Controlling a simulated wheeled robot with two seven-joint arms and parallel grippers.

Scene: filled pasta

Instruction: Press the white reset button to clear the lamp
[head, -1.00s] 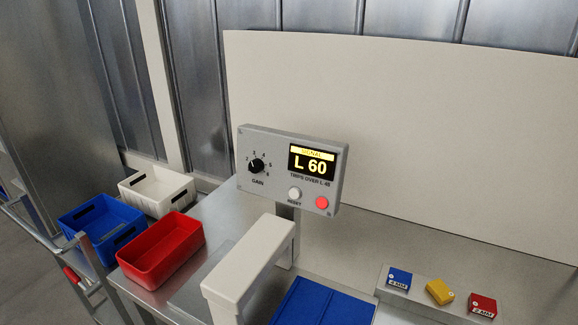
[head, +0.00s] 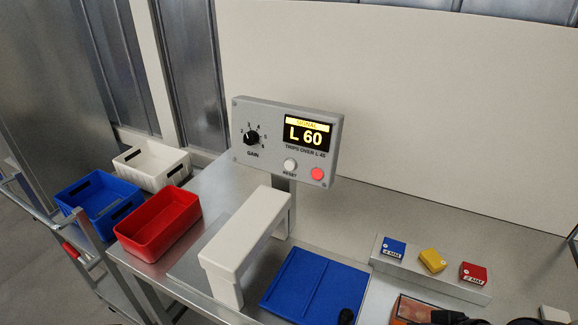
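The white round reset button (head: 290,165) sits on the front of a grey control box (head: 243,173), above the word RESET. Nothing touches it. To its right is a red round button or lamp (head: 317,174); I cannot tell which. The display (head: 306,134) reads L 60 under a lit yellow band, with "TRIPS OVER L 45" below. A black GAIN knob (head: 251,138) is at the left of the box. Neither gripper can be made out in the head view. Dark shapes at the bottom edge are cut off and unclear.
A white block-shaped bridge (head: 245,235) stands before the box, beside a blue tray (head: 315,283). A grey ledge (head: 420,279) holds blue, yellow and red blocks. Red (head: 157,226), blue (head: 99,205) and white (head: 153,166) bins are at left. The space before the button looks clear.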

